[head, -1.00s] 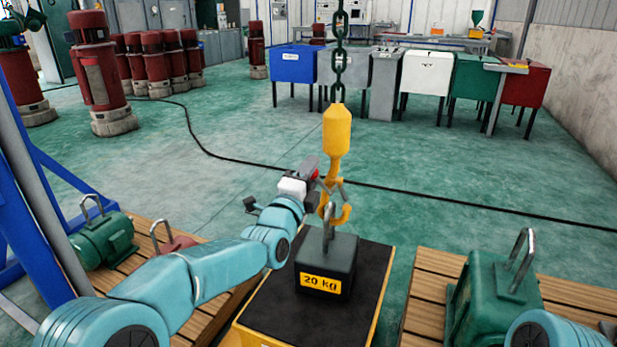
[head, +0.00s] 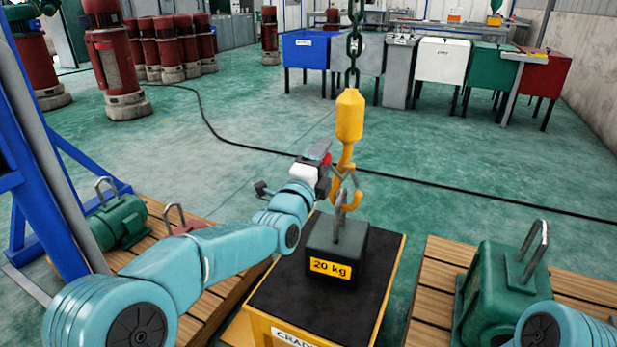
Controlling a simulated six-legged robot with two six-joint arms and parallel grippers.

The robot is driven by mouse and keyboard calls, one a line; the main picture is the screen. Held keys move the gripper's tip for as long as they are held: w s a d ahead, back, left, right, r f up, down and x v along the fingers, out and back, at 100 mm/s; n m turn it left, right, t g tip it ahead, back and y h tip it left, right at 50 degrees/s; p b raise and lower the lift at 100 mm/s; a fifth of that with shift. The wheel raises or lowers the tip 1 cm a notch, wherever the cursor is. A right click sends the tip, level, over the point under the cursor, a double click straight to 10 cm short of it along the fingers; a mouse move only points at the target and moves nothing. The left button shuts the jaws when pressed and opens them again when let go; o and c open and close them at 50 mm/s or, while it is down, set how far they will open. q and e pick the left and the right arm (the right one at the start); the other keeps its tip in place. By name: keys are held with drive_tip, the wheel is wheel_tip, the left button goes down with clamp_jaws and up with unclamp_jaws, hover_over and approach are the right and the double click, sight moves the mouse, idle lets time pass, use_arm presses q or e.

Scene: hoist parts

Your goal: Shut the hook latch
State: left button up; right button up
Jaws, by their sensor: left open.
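The yellow hoist hook (head: 356,200) hangs on a dark chain (head: 354,50) below its yellow block (head: 349,116). The hook is at the handle (head: 340,212) of a dark grey weight (head: 322,238) marked 20 kg; I cannot tell whether it passes through the handle. The weight stands on a black-topped yellow crate (head: 384,262). My left gripper (head: 344,180) is open, with its grey fingers close around the hook's shank. The hook latch is hidden or too small to make out. My right gripper is out of view; only part of my right arm shows at lower right.
Green motors with lifting loops stand on wooden pallets at left (head: 120,222) and right (head: 500,285). A blue frame (head: 38,170) rises at far left. Red pumps and coloured bins stand at the back. A black cable crosses the open green floor.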

use_arm(q)
drive_tip(key=v, duration=1.5)
drive_tip(key=shift+s+p, duration=0.3)
drive_tip(key=shift+a+f, duration=0.1)
